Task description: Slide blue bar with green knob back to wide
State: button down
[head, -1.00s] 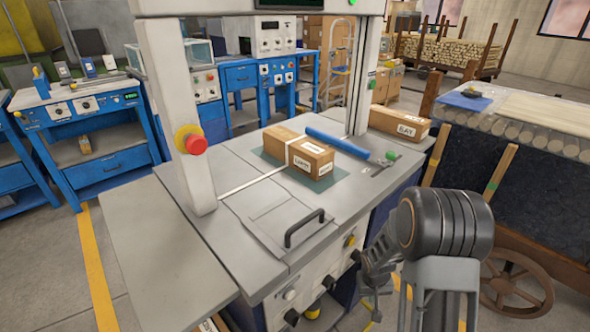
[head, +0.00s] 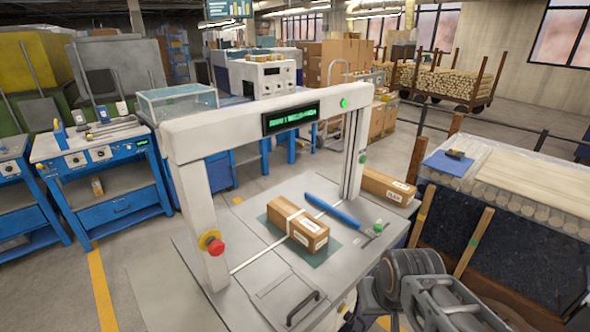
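The blue bar (head: 332,212) lies at an angle across the grey machine table, behind and right of a strapped cardboard box, with a gap between them. The green knob (head: 378,228) is near the bar's right end, by a short dark track on the table's right side. The box (head: 298,228) sits on a green mat, with a white strap line running over it and the table. My arm is at the lower right, in front of the table and away from the bar. I cannot make out my gripper's fingers.
A white arch (head: 210,138) with a lit display spans the table. A red stop button (head: 216,248) is on its left post. A black handle (head: 303,308) stands at the table's front. Another box (head: 385,186) is behind right. A log-filled bench (head: 510,190) stands right.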

aim_at(377, 227)
jog(key=k, duration=0.5)
jog(key=z, duration=2.1)
jog(key=i, duration=1.55)
jog(key=u, duration=3.15)
jog(key=i, duration=0.5)
